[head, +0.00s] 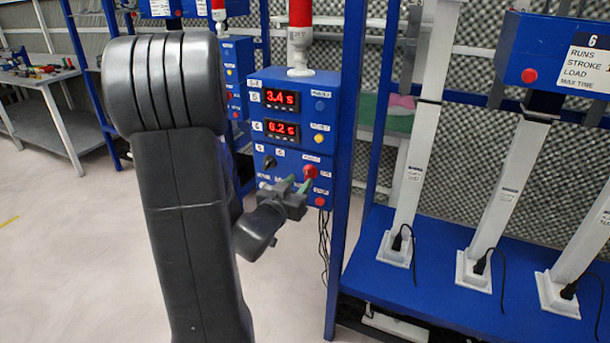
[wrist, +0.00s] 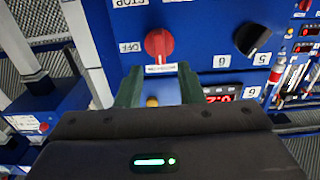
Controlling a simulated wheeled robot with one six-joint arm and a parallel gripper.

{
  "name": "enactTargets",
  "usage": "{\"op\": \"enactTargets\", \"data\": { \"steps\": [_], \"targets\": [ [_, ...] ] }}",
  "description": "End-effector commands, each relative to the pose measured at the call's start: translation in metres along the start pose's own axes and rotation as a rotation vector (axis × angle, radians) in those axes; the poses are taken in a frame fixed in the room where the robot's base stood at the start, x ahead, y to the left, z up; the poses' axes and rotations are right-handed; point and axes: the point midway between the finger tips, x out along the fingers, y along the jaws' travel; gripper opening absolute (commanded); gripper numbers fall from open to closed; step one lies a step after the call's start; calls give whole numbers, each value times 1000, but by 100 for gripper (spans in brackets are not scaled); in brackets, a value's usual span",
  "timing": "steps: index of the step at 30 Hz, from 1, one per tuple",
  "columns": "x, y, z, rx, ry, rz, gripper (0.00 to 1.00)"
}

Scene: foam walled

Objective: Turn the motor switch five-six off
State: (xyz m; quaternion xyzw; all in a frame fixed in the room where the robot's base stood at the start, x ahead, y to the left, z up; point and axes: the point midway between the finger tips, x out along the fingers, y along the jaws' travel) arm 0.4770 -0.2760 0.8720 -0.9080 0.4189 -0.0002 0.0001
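The blue control box (head: 293,140) carries a red rotary switch (head: 310,172) at its lower right, also in the wrist view (wrist: 158,43). There an OFF label (wrist: 130,47) sits left of it and a small plate, too small to read, at its near edge. The switch's grip looks roughly upright in that picture. A black knob (head: 269,162) is on the same face, seen in the wrist view (wrist: 252,38) too. My gripper (head: 297,184) is in front of the box's lower part. Its green fingers (wrist: 160,75) are apart and empty, just short of the red switch.
Two red displays (head: 282,100) and several small buttons are on the box, with a yellow button (wrist: 152,101) between my fingers in the wrist view. A red beacon (head: 300,35) stands on top. A blue frame post (head: 347,150) rises close at the right. The floor at left is clear.

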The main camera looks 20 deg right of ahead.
Motion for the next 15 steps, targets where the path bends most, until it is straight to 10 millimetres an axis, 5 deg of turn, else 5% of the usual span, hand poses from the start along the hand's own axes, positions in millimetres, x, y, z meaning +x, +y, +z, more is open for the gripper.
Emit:
{"op": "enactTargets", "data": {
  "steps": [6,15],
  "targets": [
    [36,0,0,0,1,1,35],
    [50,0,0,0,-1,-1,35]
  ]
}}
